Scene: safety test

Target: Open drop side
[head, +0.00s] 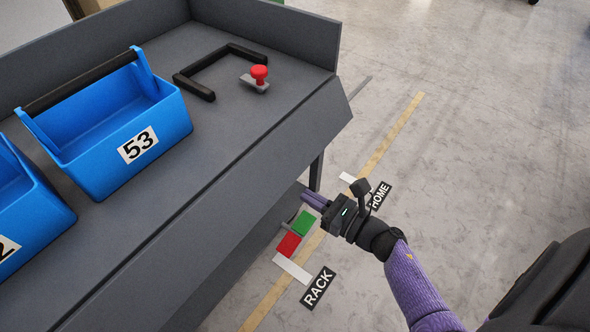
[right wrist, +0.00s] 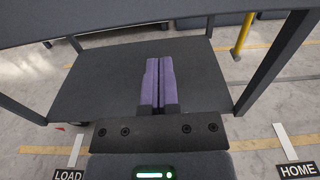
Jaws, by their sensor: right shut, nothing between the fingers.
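A dark grey cart (head: 235,135) fills the left of the head view. Its near long side has a grey panel (head: 215,200) sloping outward and down from the deck edge; I cannot tell whether it is latched. A red knob (head: 259,73) on a small grey plate sits on the deck near the far corner. My right gripper (head: 306,197) is shut and empty, beside the cart and below the panel's lower edge. In the right wrist view its purple fingers (right wrist: 158,82) are together, pointing over the cart's lower shelf (right wrist: 100,85). My left gripper is out of view.
Blue bin 53 (head: 105,130) and another blue bin (head: 28,215) stand on the deck by a black U-shaped bar (head: 222,68). A green and red marker (head: 297,233) shows below my gripper. A cart leg (right wrist: 280,60) stands right. Floor at right is free.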

